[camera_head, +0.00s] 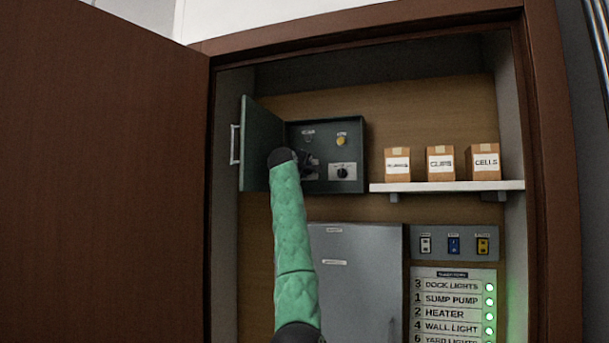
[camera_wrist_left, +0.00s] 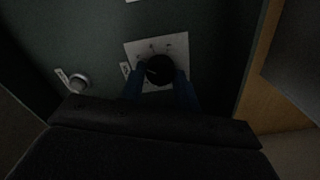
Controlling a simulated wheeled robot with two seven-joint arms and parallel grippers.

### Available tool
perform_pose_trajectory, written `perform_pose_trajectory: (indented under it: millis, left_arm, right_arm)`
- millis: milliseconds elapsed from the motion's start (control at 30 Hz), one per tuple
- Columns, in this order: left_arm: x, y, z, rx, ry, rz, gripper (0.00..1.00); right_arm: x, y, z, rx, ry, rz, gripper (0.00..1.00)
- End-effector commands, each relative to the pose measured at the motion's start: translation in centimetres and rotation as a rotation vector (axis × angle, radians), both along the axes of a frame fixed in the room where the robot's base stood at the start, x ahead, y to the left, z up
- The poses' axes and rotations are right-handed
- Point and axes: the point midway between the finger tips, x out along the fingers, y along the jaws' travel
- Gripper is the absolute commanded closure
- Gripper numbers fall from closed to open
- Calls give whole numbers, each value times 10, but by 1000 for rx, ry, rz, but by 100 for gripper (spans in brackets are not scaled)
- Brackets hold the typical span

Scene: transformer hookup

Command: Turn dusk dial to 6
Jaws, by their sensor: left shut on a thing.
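A small dark control box (camera_head: 355,185) hangs open in the cabinet. My left gripper (camera_head: 309,164) is at its lower-left dial and hides most of it. In the left wrist view the black dial knob (camera_wrist_left: 159,70) sits on a white marked plate (camera_wrist_left: 176,43). The blue fingers of my left gripper (camera_wrist_left: 161,88) are shut on the knob from both sides. The plate's label and marks are too small and dark to read, so I cannot tell the setting. A second dial (camera_head: 343,172) is at lower right. My right gripper is not in view.
The box's door (camera_head: 257,140) stands open at left. A silver knob (camera_wrist_left: 78,82) is beside the gripped dial in the wrist view. A yellow control (camera_head: 341,141) is at upper right. A shelf (camera_head: 445,187) with boxes stands to the right, above a switch panel (camera_head: 440,254).

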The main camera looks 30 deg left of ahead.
Motion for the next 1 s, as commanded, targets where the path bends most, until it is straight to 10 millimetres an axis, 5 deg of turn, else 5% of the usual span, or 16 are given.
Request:
perform_pose_trajectory:
  millis: [500, 1000]
  left_arm:
    - [2, 0, -5, 467, 120, -2, 91]
    - [2, -1, -4, 750, 188, -3, 91]
  right_arm:
    - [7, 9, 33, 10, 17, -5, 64]
    - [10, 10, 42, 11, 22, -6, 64]
